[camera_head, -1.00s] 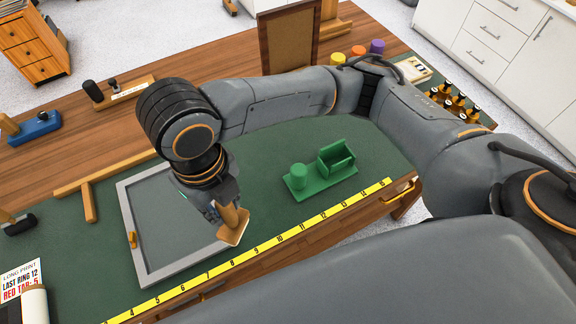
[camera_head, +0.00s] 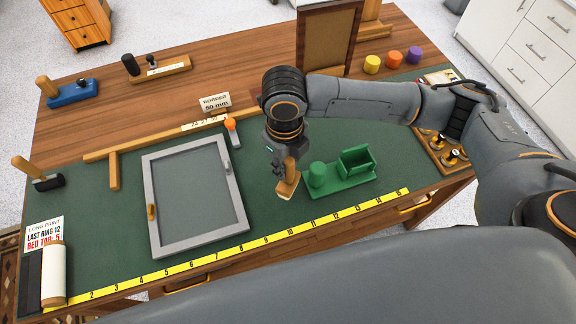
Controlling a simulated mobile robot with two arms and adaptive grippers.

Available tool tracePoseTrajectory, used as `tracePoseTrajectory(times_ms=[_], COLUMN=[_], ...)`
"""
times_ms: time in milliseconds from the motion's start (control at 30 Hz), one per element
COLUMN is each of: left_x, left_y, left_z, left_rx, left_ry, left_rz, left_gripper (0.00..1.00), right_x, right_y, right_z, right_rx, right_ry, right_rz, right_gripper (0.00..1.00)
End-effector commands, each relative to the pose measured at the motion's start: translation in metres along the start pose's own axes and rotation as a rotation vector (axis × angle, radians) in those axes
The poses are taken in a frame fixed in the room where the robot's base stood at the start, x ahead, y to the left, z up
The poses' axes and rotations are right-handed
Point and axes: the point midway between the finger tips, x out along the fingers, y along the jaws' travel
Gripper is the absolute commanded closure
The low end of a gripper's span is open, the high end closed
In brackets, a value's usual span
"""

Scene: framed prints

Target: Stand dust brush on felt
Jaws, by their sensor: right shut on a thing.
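My right gripper (camera_head: 283,150) is shut on a wooden-handled brush (camera_head: 289,183), which looks like the dust brush. Its handle points up into the fingers, and its pale end points down, slightly tilted. The brush is over the dark green felt-like work surface (camera_head: 110,235), between the grey frame and the green holder. I cannot tell whether its lower end touches the surface. The fingers hide the handle's top. My left gripper is not in view.
The grey frame (camera_head: 160,248) lies left of the brush. The green holder (camera_head: 345,185) stands close on its right. A yellow ruler (camera_head: 235,246) runs along the front edge.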

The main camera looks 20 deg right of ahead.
Motion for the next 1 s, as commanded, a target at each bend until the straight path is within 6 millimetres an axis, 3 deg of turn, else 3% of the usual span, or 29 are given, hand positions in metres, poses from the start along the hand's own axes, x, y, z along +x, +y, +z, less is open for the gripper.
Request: tracePoseTrajectory(times_ms=[133,333,733,767,867,1000], left_x=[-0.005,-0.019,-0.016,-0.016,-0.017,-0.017], left_y=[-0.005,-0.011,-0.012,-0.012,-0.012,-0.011], left_z=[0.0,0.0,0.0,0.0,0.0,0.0], left_rx=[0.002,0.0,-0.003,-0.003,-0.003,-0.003], left_ry=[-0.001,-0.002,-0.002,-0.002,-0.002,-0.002], left_rz=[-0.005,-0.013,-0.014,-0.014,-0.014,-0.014], left_gripper=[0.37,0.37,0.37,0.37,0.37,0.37], right_x=[0.012,0.037,0.045,0.045,0.045,0.044], right_y=[-0.011,-0.009,-0.008,-0.008,-0.008,-0.009], right_z=[0.003,0.002,0.003,0.003,0.003,0.003], right_rx=[0.004,0.001,-0.001,-0.001,-0.001,-0.001], right_ry=[0.003,0.002,0.0,0.0,0.0,0.0], right_rz=[-0.002,-0.001,-0.001,-0.001,-0.001,-0.001], right_gripper=[1.0,1.0,1.0,0.73,0.53,0.52])
